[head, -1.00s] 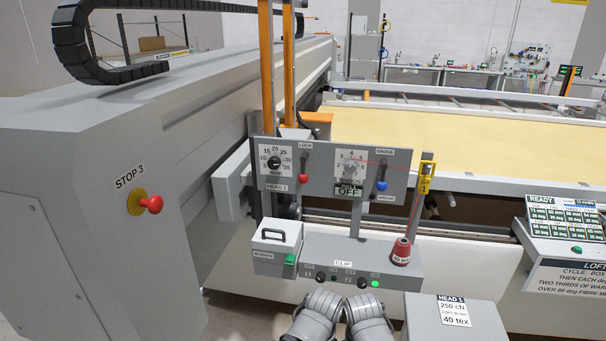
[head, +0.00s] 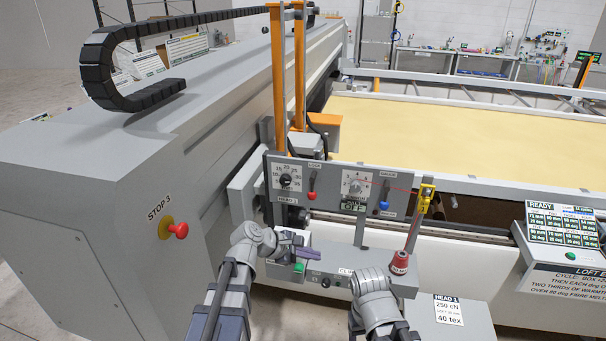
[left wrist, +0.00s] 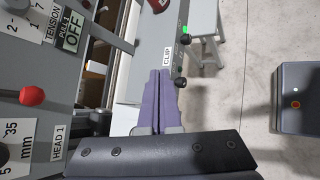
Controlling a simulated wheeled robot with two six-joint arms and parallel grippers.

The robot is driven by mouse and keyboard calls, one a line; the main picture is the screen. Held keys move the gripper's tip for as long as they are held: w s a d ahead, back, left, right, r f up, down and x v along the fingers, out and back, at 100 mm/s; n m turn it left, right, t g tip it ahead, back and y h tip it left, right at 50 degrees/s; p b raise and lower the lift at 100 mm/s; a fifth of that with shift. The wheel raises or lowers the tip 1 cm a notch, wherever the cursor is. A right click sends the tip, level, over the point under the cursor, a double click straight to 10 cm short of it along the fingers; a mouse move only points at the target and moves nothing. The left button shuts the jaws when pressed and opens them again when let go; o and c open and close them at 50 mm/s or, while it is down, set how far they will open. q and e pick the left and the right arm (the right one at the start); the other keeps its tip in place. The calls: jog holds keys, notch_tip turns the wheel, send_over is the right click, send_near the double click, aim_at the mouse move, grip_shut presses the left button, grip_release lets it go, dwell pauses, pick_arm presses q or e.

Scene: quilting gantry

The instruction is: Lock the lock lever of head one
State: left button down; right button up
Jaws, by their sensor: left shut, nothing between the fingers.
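The lock lever (head: 312,187) is on the grey head one panel (head: 334,212), under the LOCK label, with its red knob hanging down. The red knob also shows at the left of the left wrist view (left wrist: 32,96), close to the HEAD 1 label. My left gripper (head: 317,253) is below the panel and under the lever, apart from it. Its purple fingers are shut and empty, and show in the left wrist view (left wrist: 165,72) beside the CLIP ledge. My right arm is in the lower middle; its gripper fingers do not show.
A blue-knobbed gauge lever (head: 384,197) is right of the tension dial (head: 355,187). A red thread cone (head: 400,262) stands on the ledge's right end. A red stop button (head: 180,230) is on the big grey housing at left. A grey box (head: 463,309) stands at lower right.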

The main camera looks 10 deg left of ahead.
aim_at(312, 191)
pick_arm(q)
jog(key=w+a+r+n+t+p, duration=0.2)
jog(key=w+a+r+n, duration=0.1)
jog(key=a+r+n, duration=0.2)
jog(key=w+a+r+n+t+p, duration=0.2)
jog(key=w+a+r+n+t, duration=0.1)
jog(key=a+r+n, duration=0.3)
notch_tip(312, 191, up, 2)
jog(key=shift+w+r+t+h, duration=0.15)
jog(key=shift+w+t+h, duration=0.15)
pick_arm(e)
notch_tip(312, 191, up, 6)
pick_arm(q)
jog(key=b+x, duration=0.2)
jog(key=x, duration=0.7)
jog(key=shift+a, duration=0.15)
jog(key=shift+w+d+f+b, duration=0.25)
jog(key=shift+w+d+b, duration=0.05)
jog(key=shift+w+d, duration=0.1)
pick_arm(e)
jog(key=shift+f, duration=1.5)
jog(key=shift+f, duration=0.15)
pick_arm(q)
jog(key=shift+f+b, duration=0.15)
jog(key=shift+b, duration=0.2)
pick_arm(e)
jog(key=shift+f, duration=0.35)
